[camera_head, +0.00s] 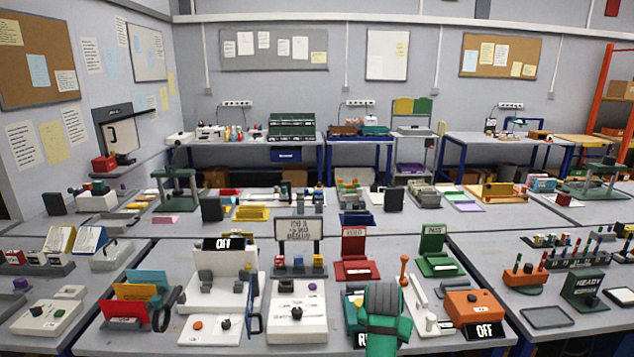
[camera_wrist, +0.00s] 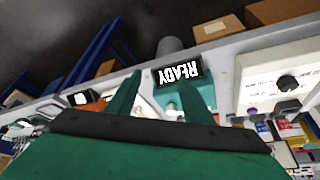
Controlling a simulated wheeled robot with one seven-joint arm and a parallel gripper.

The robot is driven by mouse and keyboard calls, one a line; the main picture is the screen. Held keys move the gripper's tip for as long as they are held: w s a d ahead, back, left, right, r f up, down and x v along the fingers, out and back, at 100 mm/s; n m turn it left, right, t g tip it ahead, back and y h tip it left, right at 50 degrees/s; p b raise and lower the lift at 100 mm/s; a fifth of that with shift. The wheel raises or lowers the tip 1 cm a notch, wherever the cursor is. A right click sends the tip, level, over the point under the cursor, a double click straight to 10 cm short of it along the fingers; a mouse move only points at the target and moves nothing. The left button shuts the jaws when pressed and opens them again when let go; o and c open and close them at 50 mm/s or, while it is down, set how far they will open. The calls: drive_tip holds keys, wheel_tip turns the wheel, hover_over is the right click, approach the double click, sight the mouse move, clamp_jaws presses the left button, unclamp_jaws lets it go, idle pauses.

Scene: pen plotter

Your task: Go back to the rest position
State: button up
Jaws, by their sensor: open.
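My gripper (camera_wrist: 158,92) shows in the wrist view with its two green fingers spread apart and nothing between them. A black READY sign (camera_wrist: 178,73) appears upside down just beyond the fingers; I cannot tell the exact gap. In the head view my green and grey arm (camera_head: 382,312) stands at the front middle of the near table, in front of a mostly hidden teal device (camera_head: 358,325). The fingertips cannot be made out there. An orange box (camera_head: 474,308) with an OFF sign stands to the right, beside a white base with an orange-tipped lever (camera_head: 404,270).
Left of my arm are a white device with a knob (camera_head: 297,318) and a white machine with an OFF sign (camera_head: 224,245). Red (camera_head: 354,268) and green (camera_head: 436,265) stands lie behind. The near table (camera_head: 440,345) is crowded, with little free room around my arm.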

drive_tip(key=s+a+f+n+t, duration=0.1)
drive_tip(key=s+a+f, duration=0.2)
drive_tip(key=f, duration=0.5)
drive_tip(key=s+a+f+n+t, duration=0.1)
drive_tip(key=s+a+f, duration=0.2)
drive_tip(key=f, duration=0.5)
drive_tip(key=s+a+f+t, duration=0.1)
drive_tip(key=s+a+f, duration=0.15)
drive_tip(key=s, duration=0.25)
drive_tip(key=s+a+f+n+t, duration=0.1)
drive_tip(key=s+a+f, duration=0.15)
drive_tip(key=s, duration=0.25)
drive_tip(key=s+a+f+t, duration=0.1)
drive_tip(key=s+a+f, duration=0.1)
drive_tip(key=s+f, duration=0.25)
drive_tip(key=s+a+r+n+t+y, duration=0.1)
drive_tip(key=s+a+r+t, duration=0.1)
drive_tip(key=s, duration=0.7)
drive_tip(key=s+a+r+t+y, duration=0.1)
drive_tip(key=s+a+r, duration=0.2)
drive_tip(key=s, duration=0.6)
drive_tip(key=s+r+n+t, duration=0.1)
drive_tip(key=s+r+t, duration=0.2)
drive_tip(key=s+r, duration=1.1)
drive_tip(key=shift+s+a+r+n, duration=0.3)
drive_tip(key=shift+s+a+n, duration=0.1)
drive_tip(key=shift+s, duration=0.05)
